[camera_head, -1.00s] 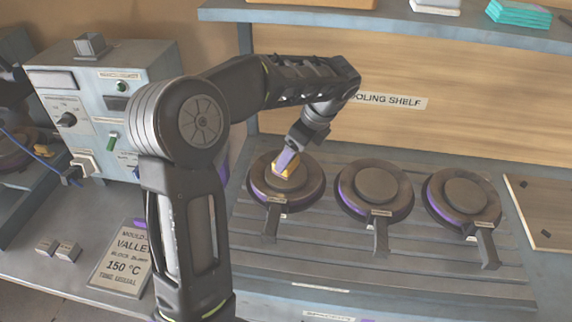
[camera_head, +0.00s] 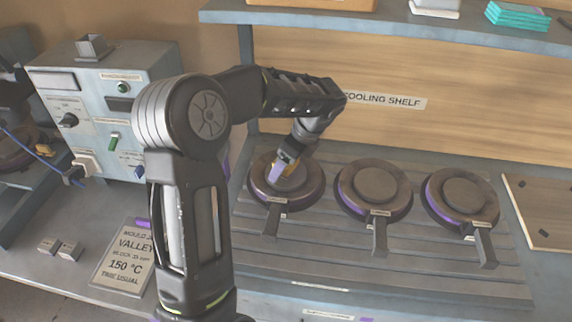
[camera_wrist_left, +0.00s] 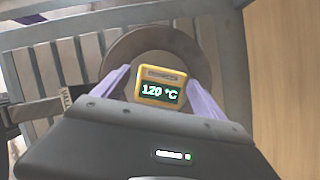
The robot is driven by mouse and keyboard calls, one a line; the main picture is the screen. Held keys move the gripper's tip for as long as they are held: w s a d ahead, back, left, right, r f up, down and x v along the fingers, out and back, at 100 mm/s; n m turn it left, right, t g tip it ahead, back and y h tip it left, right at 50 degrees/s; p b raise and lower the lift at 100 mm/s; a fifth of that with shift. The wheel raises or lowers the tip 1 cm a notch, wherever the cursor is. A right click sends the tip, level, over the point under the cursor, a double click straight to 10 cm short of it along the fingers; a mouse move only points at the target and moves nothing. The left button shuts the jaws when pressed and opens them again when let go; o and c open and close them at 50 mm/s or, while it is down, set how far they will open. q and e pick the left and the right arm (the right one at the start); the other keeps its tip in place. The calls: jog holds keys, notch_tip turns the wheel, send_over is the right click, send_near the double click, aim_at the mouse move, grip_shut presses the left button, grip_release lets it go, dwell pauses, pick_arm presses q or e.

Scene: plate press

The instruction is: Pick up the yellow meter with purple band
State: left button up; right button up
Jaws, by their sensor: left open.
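My left gripper (camera_wrist_left: 158,78) is open, with one lavender finger on each side of the meter and a gap to each. In the head view my left gripper (camera_head: 281,171) is over the leftmost round mould (camera_head: 312,187) on the slatted shelf. My right gripper is not in view.
Two more round moulds with handles, a middle one (camera_head: 374,190) and a right one (camera_head: 461,196), stand to the right. A control box (camera_head: 104,110) and a sign (camera_head: 122,261) are at the left. An upper shelf (camera_head: 400,29) runs above. A wooden board (camera_head: 540,205) lies far right.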

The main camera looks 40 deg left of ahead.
pick_arm(q)
jog(key=shift+c, duration=0.2)
jog(key=c, duration=1.7)
jog(key=shift+r, duration=0.1)
jog(key=shift+s+r+b, duration=0.1)
jog(key=shift+r+b, duration=0.05)
jog(key=shift+b, duration=0.15)
notch_tip(320, 180, up, 7)
jog(key=shift+d+f+b, duration=0.1)
jog(key=shift+b, duration=0.25)
jog(key=s+d, duration=0.3)
jog(key=s, duration=0.2)
jog(key=s+d+b, duration=0.1)
jog(key=s+d, duration=0.2)
jog(key=s, duration=0.3)
jog(key=s+d+b, duration=0.1)
jog(key=s+d, duration=0.1)
jog(key=s, duration=0.3)
jog(key=shift+s+d, duration=0.15)
jog(key=shift+d, duration=0.25)
jog(key=shift+s+d+f, duration=0.15)
jog(key=shift+s+d, duration=0.15)
jog(key=shift+s, duration=0.2)
